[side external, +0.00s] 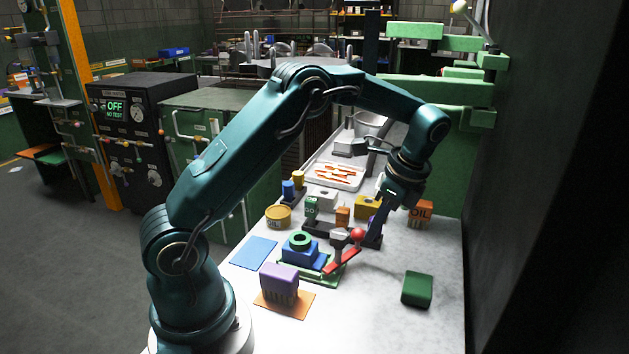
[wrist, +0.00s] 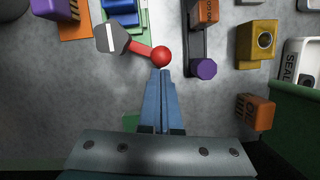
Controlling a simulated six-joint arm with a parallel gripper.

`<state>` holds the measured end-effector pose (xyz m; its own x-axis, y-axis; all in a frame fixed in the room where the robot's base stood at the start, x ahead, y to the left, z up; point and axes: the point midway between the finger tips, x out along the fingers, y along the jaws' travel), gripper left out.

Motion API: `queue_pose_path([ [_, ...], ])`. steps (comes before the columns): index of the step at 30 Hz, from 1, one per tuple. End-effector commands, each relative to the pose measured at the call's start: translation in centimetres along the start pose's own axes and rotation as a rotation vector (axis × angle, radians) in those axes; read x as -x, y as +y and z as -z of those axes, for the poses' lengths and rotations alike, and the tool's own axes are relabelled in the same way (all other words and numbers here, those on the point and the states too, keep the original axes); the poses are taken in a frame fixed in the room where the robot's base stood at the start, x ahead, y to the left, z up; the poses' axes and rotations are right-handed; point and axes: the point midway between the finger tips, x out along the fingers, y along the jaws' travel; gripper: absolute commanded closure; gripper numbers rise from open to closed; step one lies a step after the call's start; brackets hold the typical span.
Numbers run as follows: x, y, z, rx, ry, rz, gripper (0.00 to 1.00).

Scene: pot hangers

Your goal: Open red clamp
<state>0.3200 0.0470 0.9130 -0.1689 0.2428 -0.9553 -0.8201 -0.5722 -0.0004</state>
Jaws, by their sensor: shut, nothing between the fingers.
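The red clamp shows in the side external view as a red bar (side external: 341,262), a grey piece (side external: 340,234) and a red ball (side external: 358,235), beside a blue block on a green base. In the wrist view the red ball (wrist: 161,56) joins a short red lever running to a grey plate (wrist: 112,38). My gripper (wrist: 161,74) is shut and empty, its fingertips right at the lower edge of the ball. Whether they touch it I cannot tell. In the side external view my gripper (side external: 374,228) points down beside the ball, partly merged with dark parts.
A dark bar with a purple knob (wrist: 206,69) lies right of the fingers. A yellow block (wrist: 257,42) and an orange oil box (wrist: 255,111) stand further right. A purple block (side external: 280,280) and green box (side external: 417,289) stand in front.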

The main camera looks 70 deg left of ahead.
Motion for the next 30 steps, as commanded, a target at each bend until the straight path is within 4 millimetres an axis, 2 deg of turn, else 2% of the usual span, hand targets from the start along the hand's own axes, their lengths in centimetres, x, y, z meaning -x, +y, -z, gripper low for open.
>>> queue_pose_path([
  [10, -0.25, -0.58, -0.78, 0.134, 0.000, -0.042, 1.00],
  [30, -0.13, -0.67, -0.87, 0.154, 0.001, -0.047, 1.00],
])
